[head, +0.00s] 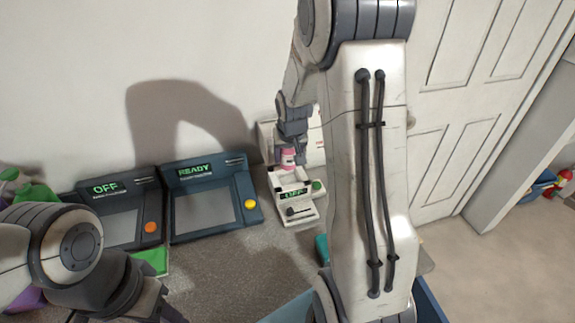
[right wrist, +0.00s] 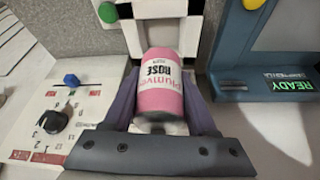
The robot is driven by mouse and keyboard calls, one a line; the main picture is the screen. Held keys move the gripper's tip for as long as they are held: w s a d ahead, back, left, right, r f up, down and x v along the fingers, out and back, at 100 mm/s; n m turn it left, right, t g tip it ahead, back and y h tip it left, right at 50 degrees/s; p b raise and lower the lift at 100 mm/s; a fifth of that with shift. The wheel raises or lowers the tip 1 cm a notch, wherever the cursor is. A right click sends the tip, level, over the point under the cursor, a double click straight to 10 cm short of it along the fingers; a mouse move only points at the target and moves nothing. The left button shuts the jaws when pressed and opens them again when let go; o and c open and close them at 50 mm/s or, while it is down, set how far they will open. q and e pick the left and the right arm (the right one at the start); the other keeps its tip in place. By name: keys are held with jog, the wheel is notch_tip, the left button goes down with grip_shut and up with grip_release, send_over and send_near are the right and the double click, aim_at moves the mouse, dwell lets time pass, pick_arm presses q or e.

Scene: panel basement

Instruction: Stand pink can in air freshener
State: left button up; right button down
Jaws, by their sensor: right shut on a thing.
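The pink can (head: 288,158), labelled ROSE, is between the fingers of my right gripper (head: 289,150). In the right wrist view the can (right wrist: 163,85) is clasped between the dark fingers. The air freshener appears to be the white device (head: 306,213) with an OFF display and a green button. The can is right above or at its upper part; whether it touches cannot be told. The white device (right wrist: 131,30) also shows behind the can in the right wrist view. My left arm enters at lower left of the head view; its fingertips are not clear.
Two dark consoles stand to the left, one reading OFF (head: 122,220), one READY (head: 208,208). A white unit with a dial (right wrist: 45,125) is beside the can in the right wrist view. A green item (head: 150,262) lies in front of the consoles. My right arm blocks much of the counter.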

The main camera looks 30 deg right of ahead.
aim_at(288, 166)
jog(key=shift+f, duration=1.95)
jog(key=shift+f+b, duration=0.35)
jog(key=shift+b, duration=0.05)
jog(key=shift+s+f, duration=0.15)
jog(key=shift+f, duration=0.05)
